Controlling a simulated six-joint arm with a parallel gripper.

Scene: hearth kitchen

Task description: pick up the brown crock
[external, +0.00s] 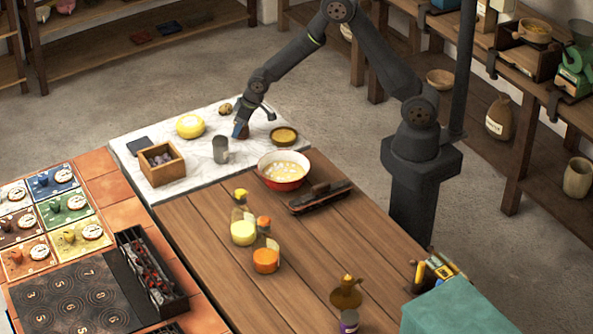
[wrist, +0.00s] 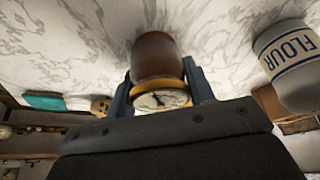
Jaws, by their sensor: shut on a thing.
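The brown crock (wrist: 157,58) is between the two fingers of my gripper (wrist: 160,92) in the wrist view. Its rounded brown side shows, and a pale, dark-marked round face shows at its near end. My gripper (external: 241,130) is shut on the crock and points down at the white marble slab in the external view. There the crock is mostly hidden by the fingers. I cannot tell whether its base touches the marble.
A white container marked FLOUR (wrist: 290,62) is close beside the crock. On the marble are a grey mug (external: 220,150), a yellow round thing (external: 190,126), a wooden box (external: 162,165) and a shallow round dish (external: 284,136).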

